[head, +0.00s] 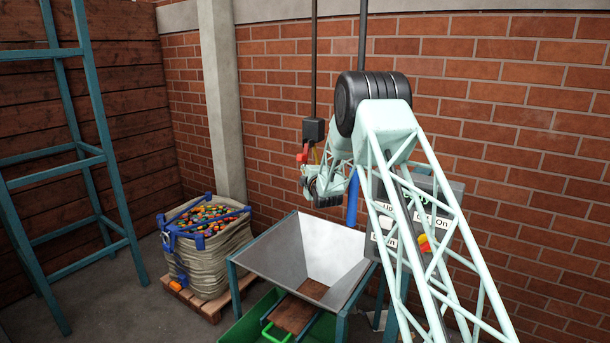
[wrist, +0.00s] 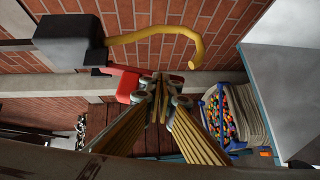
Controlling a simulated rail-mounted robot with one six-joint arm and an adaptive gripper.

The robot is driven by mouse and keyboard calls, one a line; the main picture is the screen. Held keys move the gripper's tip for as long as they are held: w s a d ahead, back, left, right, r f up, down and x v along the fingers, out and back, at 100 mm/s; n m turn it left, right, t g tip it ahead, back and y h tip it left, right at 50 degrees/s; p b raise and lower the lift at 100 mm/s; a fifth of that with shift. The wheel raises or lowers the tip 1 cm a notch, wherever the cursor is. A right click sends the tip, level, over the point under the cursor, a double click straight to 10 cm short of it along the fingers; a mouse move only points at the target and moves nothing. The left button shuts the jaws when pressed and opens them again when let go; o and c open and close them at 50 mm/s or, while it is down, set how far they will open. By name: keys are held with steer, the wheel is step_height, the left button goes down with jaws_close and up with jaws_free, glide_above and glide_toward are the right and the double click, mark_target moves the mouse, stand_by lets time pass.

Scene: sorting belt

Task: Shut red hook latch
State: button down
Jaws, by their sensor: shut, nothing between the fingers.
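The red hook latch (wrist: 128,86) hangs from a black block (wrist: 70,40) in the wrist view. It also shows small at the block's lower left in the head view (head: 302,156). A yellow curved hook (wrist: 160,38) extends from the same block, and a gap separates its tip from the latch. My gripper (wrist: 160,88) is shut and empty, its fingertips just right of the latch and below the hook's curve. I cannot tell whether they touch the latch. In the head view my arm partly covers the hook, and the fingertips are hard to make out.
A metal hopper (head: 338,240) stands below my arm. A bag of coloured pieces (head: 190,262) sits on a pallet to the left, near a teal frame (head: 92,105). A control box (head: 455,190) is partly behind my arm. A brick wall (head: 500,110) closes off the back.

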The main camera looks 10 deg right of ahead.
steer(key=shift+w+d+f+n+t+b, duration=0.3)
steer(key=shift+w+n+t+b, duration=0.1)
steer(key=shift+b, duration=1.65)
steer(key=shift+s+a, duration=0.15)
steer(key=shift+s, duration=0.05)
steer(key=s+a+r+b, duration=0.1)
steer(key=s+a+b, duration=0.1)
steer(key=s, duration=1)
steer(key=shift+s+r+b, duration=0.3)
steer(key=shift+b, duration=0.3)
steer(key=shift+a, duration=0.35)
